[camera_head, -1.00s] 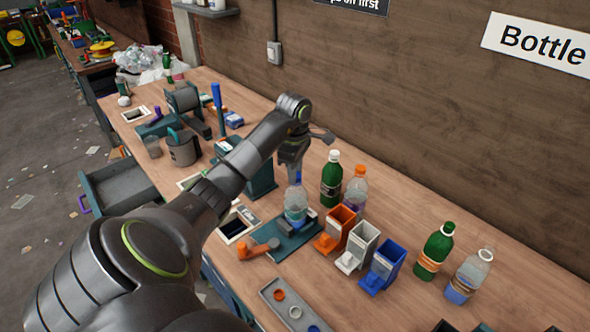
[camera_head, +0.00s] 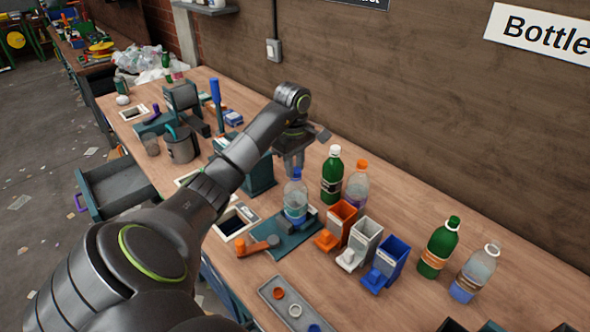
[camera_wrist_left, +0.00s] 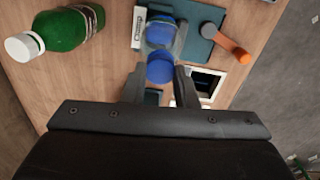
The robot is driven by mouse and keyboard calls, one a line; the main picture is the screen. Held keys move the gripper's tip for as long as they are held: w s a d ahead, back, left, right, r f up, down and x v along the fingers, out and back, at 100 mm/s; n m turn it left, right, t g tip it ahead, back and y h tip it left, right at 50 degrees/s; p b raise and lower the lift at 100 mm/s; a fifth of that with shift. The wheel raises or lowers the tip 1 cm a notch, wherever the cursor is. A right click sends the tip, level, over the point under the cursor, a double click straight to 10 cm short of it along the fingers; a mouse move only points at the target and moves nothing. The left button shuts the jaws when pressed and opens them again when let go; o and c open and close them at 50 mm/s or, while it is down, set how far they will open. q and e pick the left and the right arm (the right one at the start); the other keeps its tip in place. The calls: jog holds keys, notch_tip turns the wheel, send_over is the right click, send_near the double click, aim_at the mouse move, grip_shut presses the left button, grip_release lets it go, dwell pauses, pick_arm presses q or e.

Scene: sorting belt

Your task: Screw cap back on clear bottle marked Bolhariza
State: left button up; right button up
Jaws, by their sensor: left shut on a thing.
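A clear bottle (camera_head: 296,204) with a blue label stands upright in the teal fixture (camera_head: 290,241); I cannot read its marking. A blue cap (camera_head: 297,173) shows at the top of its neck. My left gripper (camera_head: 292,164) is right at the bottle's top, its fingers pointing down. In the left wrist view the fingers (camera_wrist_left: 160,76) are on either side of the blue cap (camera_wrist_left: 159,69), with the bottle (camera_wrist_left: 161,30) beyond it. I cannot tell whether the cap is seated on the neck. My right gripper is not identifiable.
A green bottle (camera_head: 331,178) and an orange-capped clear bottle (camera_head: 356,190) stand close to the right. Orange, white and blue bins (camera_head: 385,263) sit in front. A grey tray (camera_head: 268,284) holds loose caps. Another green (camera_head: 438,250) and clear bottle (camera_head: 475,275) stand farther right.

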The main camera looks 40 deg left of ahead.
pick_arm(q)
jog(key=shift+m, duration=0.7)
jog(key=m, duration=0.2)
jog(key=shift+m, duration=0.4)
jog(key=o, duration=1)
jog(key=shift+s, duration=0.1)
jog(key=shift+o, duration=0.2)
